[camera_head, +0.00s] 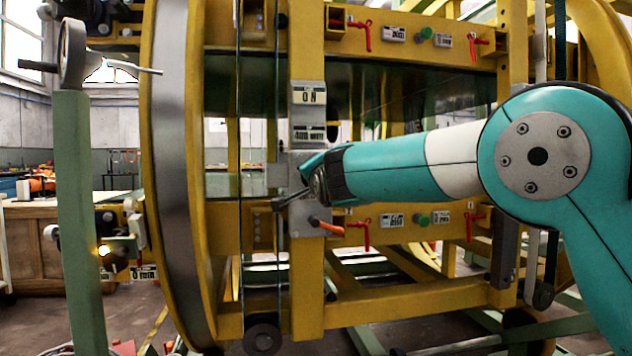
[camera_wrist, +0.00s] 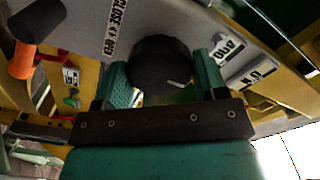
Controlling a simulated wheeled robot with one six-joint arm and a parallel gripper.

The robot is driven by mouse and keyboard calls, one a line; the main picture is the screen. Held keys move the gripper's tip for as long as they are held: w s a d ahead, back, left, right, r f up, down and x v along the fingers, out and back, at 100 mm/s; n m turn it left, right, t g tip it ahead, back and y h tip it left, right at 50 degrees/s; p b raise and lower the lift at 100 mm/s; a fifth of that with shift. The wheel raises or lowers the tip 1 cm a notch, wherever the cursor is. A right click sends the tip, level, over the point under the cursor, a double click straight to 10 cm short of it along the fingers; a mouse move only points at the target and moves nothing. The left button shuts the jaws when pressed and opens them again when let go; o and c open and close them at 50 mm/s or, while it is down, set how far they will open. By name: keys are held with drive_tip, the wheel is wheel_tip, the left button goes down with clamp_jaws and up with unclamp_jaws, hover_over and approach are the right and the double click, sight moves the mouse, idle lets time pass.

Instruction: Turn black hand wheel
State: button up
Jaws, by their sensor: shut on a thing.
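The black hand wheel (camera_wrist: 158,62) shows in the wrist view as a round dark knob on a light panel, below a label reading CLOSE and OPEN. My gripper (camera_wrist: 163,72) has its two teal fingers on either side of the wheel and is shut on it. In the head view, my gripper (camera_head: 308,182) is at the yellow frame's upright, below the ON plate (camera_head: 309,97). The wheel is hidden there, or cannot be told apart from the dark gripper.
An orange lever (camera_head: 326,227) with a black grip sits just below my gripper; it also shows in the wrist view (camera_wrist: 22,60). Red valve handles (camera_head: 365,236) are to the right. A green post (camera_head: 80,200) with a grey wheel stands at the left.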

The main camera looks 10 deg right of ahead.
drive_tip(key=shift+a+f, duration=0.1)
drive_tip(key=shift+f, duration=0.05)
drive_tip(key=o, duration=0.9)
drive_tip(key=shift+o, duration=0.2)
drive_tip(key=s+d, duration=0.1)
drive_tip(key=s, duration=1.6)
drive_tip(key=shift+s+d, duration=0.2)
